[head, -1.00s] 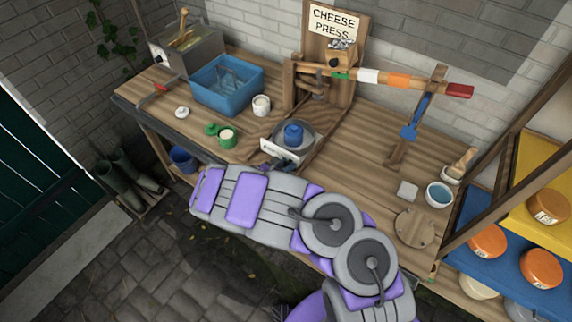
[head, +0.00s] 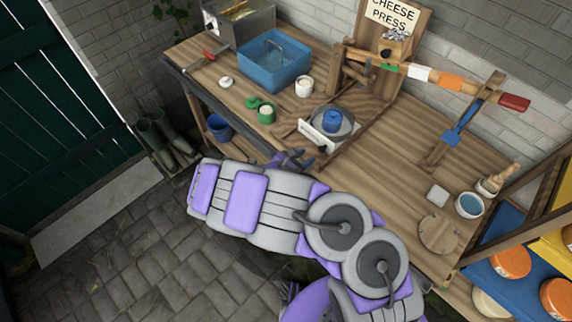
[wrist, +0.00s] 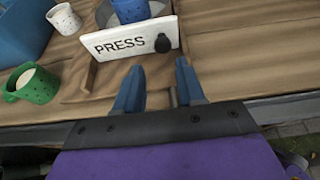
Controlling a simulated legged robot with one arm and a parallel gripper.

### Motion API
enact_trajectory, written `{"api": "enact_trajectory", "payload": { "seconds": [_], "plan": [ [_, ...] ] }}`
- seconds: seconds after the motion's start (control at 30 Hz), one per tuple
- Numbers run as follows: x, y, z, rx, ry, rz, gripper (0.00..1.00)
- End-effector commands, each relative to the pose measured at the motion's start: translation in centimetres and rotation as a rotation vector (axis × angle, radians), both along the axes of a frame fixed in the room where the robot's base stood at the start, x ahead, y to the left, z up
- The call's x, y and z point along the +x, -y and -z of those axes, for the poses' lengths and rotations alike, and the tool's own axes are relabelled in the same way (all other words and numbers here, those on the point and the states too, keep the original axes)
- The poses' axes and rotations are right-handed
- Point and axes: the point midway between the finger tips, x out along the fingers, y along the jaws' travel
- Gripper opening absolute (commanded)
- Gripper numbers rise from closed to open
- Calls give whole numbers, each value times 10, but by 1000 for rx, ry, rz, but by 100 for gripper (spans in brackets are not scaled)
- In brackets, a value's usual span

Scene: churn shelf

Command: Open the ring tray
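The ring tray has a white front panel (head: 325,139) at the front edge of the bench. In the wrist view its panel (wrist: 122,40) reads "PRESS" and bears a dark round knob (wrist: 162,43). A blue cup-like mould (head: 332,121) stands on a round grey plate behind the panel; it also shows in the wrist view (wrist: 130,10). My gripper (wrist: 158,68) is open and empty, its two blue-grey fingers pointing at the panel just below the knob, apart from the knob. In the head view my gripper (head: 292,158) is at the bench's front edge, left of the panel.
A green mug (head: 265,113), a white cup (head: 304,87) and a blue basin (head: 274,62) stand left of the tray. The wooden press (head: 352,68) with its striped lever (head: 450,82) rises behind. A round wooden disc (head: 438,234) lies at the right.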

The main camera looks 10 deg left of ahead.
Motion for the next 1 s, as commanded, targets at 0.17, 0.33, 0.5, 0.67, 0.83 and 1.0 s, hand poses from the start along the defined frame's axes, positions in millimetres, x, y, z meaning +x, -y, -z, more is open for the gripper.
{"api": "enact_trajectory", "payload": {
  "seconds": [0.17,0.33,0.5,0.67,0.83,1.0],
  "plan": [
    [-24,-18,-14,-1,1,-2,39],
    [-44,-33,-23,-2,0,-3,39],
    [-58,-43,-30,-2,0,-2,39],
    [-64,-47,-32,-3,-2,0,39],
    [-65,-48,-32,-2,-1,0,39],
    [-65,-48,-32,-2,-1,0,39]
  ]
}}
